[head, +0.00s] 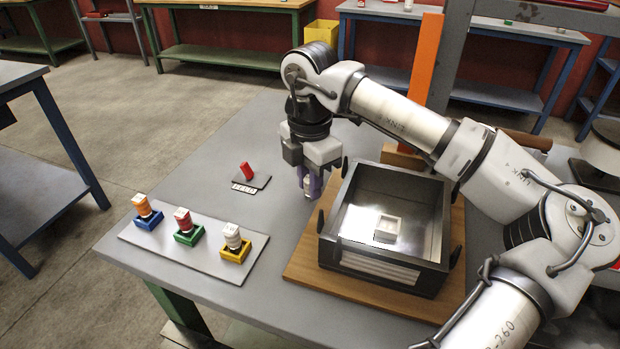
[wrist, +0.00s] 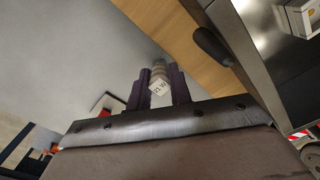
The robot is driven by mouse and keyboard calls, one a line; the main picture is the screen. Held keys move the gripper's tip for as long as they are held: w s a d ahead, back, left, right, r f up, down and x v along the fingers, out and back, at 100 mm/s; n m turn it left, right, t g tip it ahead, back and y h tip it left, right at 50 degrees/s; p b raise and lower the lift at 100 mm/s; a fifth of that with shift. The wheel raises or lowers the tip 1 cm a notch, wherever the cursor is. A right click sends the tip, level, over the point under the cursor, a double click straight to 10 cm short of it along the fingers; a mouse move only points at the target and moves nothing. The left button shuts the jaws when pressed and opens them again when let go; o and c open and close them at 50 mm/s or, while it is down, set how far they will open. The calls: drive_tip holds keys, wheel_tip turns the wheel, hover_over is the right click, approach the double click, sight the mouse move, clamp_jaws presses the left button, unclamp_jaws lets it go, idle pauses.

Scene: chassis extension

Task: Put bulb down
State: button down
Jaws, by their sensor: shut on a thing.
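My gripper (head: 312,187) is low over the grey table, just left of the open metal housing. In the wrist view my gripper (wrist: 161,92) is shut on a pale bulb (wrist: 158,86) with "21 W" printed on its base. In the head view the fingers mostly hide this bulb; whether it touches the table cannot be told.
A light plate (head: 215,269) at the table's front left carries an orange bulb (head: 142,205) in a blue holder, a red-topped one (head: 183,219) in green and a white one (head: 232,236) in yellow. The housing stands on a wooden board (head: 300,265).

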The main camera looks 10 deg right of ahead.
drive_tip(key=shift+f, duration=0.2)
drive_tip(key=c, duration=1.3)
unclamp_jaws()
drive_tip(key=shift+r, duration=0.1)
drive_tip(key=shift+r, duration=0.1)
wheel_tip(320, 180, up, 12)
drive_tip(key=shift+r, duration=0.1)
